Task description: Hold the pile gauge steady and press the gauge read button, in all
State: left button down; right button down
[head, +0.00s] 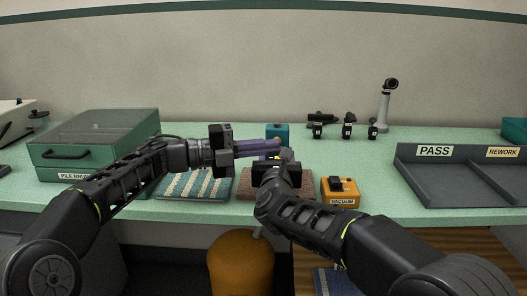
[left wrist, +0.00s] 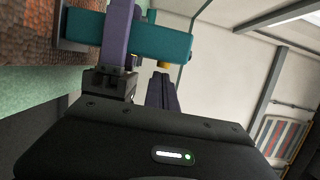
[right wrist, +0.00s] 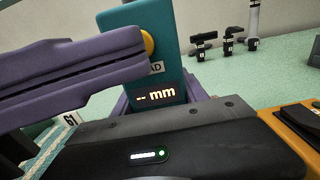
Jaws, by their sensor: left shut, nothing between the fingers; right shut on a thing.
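The teal pile gauge (head: 277,129) stands on a brown tufted sample (head: 246,184). The right wrist view shows its teal body (right wrist: 136,18), a display (right wrist: 157,94) reading "-- mm" and a yellow read button (right wrist: 149,42). My right gripper (head: 277,163) is shut on the lower gauge body, its purple fingers on either side. My left gripper (head: 277,143) is shut and empty. Its purple fingertips are right at the yellow button, which also shows in the left wrist view (left wrist: 162,64); I cannot tell whether they touch it.
A blue striped sample (head: 196,186) lies left of the brown one. An orange vacuum box (head: 340,193) is to the right, with the grey pass and rework tray (head: 450,182) beyond. A green pile box (head: 92,140) stands left. Small black tools (head: 347,127) are at the back.

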pick_arm(q)
jog(key=shift+w, duration=0.15)
jog(key=shift+w+a+f, duration=0.1)
jog(key=shift+w+a, duration=0.05)
jog(key=shift+w, duration=0.85)
pick_arm(e)
jog(key=shift+s+a, duration=0.1)
pick_arm(q)
jog(key=s+a, duration=0.7)
jog(key=a, duration=0.2)
pick_arm(e)
jog(key=shift+f, duration=0.1)
pick_arm(q)
jog(key=shift+s+a+r, duration=0.1)
jog(key=shift+r, duration=0.1)
